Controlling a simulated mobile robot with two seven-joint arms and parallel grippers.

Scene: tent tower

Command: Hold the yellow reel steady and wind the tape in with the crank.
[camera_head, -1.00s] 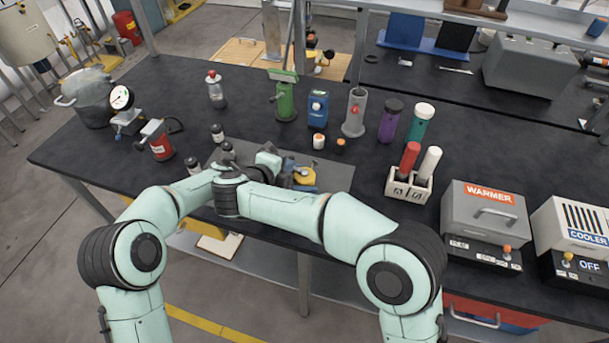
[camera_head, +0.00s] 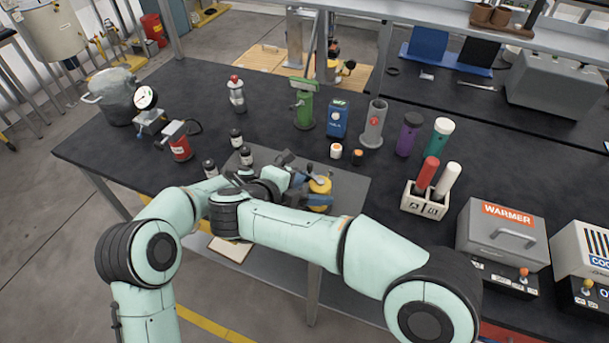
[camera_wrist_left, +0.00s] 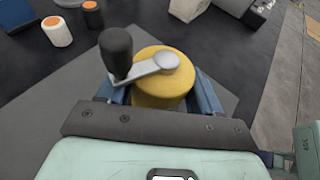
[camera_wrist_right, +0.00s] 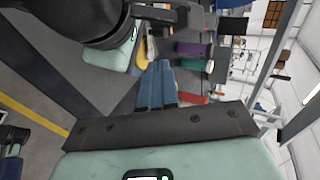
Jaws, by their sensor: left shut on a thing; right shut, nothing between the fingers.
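The yellow reel (camera_head: 320,185) stands on the grey mat (camera_head: 347,197); it fills the middle of the left wrist view (camera_wrist_left: 165,85). A grey crank arm (camera_wrist_left: 155,67) lies across its top, with an upright black knob (camera_wrist_left: 116,52) off to the left. My left gripper (camera_wrist_left: 160,92) is shut on the reel, with a blue finger on either side. My right gripper (camera_wrist_right: 157,66) is shut and empty. Its fingertips are close to the reel but appear apart from the knob. My arms partly hide both grippers in the head view.
White and black orange-topped containers (camera_head: 336,151) stand behind the reel. A two-slot holder (camera_head: 425,203) with red and white cylinders is to the right, beside the warmer (camera_head: 505,235). My forearms cross closely in front.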

